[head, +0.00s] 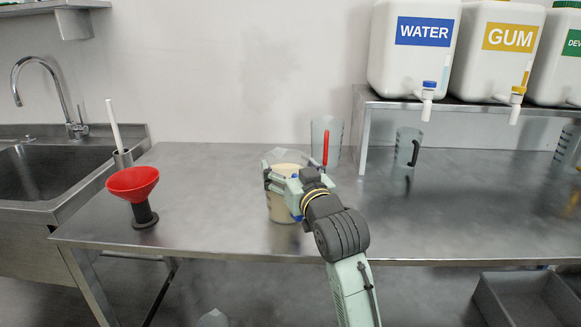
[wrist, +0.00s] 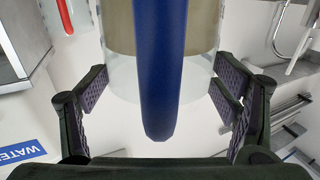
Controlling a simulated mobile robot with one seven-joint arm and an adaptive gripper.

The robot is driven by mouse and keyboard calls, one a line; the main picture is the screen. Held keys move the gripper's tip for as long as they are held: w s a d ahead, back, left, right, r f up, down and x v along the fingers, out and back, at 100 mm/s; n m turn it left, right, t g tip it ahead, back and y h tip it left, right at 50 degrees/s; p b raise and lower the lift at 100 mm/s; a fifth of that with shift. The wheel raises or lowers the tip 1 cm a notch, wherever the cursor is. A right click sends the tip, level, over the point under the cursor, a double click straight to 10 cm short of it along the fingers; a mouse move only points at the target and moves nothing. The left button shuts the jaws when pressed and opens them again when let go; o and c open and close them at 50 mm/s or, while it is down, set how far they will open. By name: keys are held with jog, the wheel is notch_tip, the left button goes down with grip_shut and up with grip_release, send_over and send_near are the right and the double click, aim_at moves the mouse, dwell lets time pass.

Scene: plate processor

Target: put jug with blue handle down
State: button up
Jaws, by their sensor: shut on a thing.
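The jug with the blue handle (head: 283,207) is at the middle of the metal table's front half in the head view, holding a beige liquid. Its clear wall shows above the liquid. My gripper (head: 285,181) is around its upper part, coming from the right and front. In the wrist view the blue handle (wrist: 160,70) runs down the middle between my gripper's fingers (wrist: 160,95), with the jug's body behind it. The fingers are on both sides of the jug. I cannot tell whether its base touches the table.
A jug with a red handle (head: 326,142) stands just behind, and one with a black handle (head: 408,148) is farther right. A red funnel (head: 132,184) on a dark stand is at left, beside the sink (head: 62,172). White containers (head: 414,50) stand on the shelf. Table (head: 215,220) is clear between funnel and jug.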

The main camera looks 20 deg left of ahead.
jog(key=o, duration=1.9)
jog(key=shift+f, duration=0.1)
jog(key=shift+r, duration=0.25)
jog(key=shift+s+d+f, duration=0.15)
jog(key=shift+s+d, duration=0.1)
jog(key=shift+s, duration=0.05)
jog(key=b+v, duration=0.2)
jog(key=v, duration=0.9)
jog(key=shift+s+b, duration=0.2)
jog(key=shift+b, duration=0.1)
